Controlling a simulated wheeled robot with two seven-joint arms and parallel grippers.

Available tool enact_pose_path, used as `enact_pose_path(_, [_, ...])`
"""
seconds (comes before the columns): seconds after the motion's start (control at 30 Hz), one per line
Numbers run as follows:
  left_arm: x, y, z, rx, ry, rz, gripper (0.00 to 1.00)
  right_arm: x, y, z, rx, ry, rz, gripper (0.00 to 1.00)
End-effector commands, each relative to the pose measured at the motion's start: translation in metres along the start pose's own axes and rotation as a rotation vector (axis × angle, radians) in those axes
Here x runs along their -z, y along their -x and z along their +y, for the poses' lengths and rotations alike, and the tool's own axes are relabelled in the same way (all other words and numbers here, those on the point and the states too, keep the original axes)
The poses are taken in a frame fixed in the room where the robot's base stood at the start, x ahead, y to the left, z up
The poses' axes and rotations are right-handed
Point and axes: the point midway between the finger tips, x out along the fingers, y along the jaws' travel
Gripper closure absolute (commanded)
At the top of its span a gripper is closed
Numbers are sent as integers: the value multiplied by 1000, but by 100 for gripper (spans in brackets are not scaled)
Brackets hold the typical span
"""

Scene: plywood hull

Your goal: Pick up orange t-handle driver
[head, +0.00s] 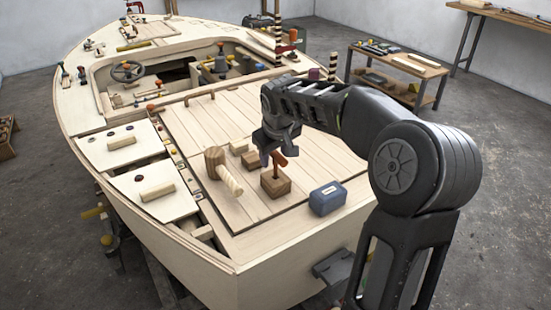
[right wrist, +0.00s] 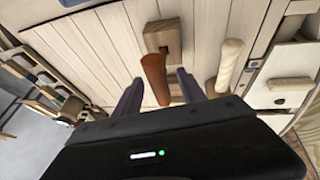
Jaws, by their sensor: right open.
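The orange t-handle driver (head: 279,159) stands upright in a small wooden block (head: 275,183) on the plank deck. My right gripper (head: 276,152) is over it, pointing down, with its fingers around the height of the handle. In the right wrist view the orange handle (right wrist: 154,78) lies between the two open fingers of the right gripper (right wrist: 159,86), a little nearer the left finger. The block (right wrist: 162,37) shows beyond it. I cannot tell whether a finger touches the handle. My left gripper is not in view.
A wooden mallet (head: 220,170) stands close left of the block. Another wooden block (head: 251,160) and a pale block (head: 239,146) are behind it. A blue box (head: 327,198) stands at the right deck edge. The plank deck (head: 195,115) is clear farther back.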

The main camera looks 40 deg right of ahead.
Motion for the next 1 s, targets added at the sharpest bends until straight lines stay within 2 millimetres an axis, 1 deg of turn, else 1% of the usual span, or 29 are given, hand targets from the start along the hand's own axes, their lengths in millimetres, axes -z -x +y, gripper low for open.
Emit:
enact_pose_path(0.13, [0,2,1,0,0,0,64,1,-23,0,0,1,-4,52])
enact_pose_path(0.2, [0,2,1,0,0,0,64,1,-31,0,0,1,-3,52])
enact_pose_path(0.27, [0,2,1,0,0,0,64,1,-34,1,-1,1,-1,52])
enact_pose_path(0.87, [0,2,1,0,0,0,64,1,-35,0,0,0,0,52])
enact_pose_path(1.0, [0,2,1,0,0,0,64,1,-35,0,0,0,0,63])
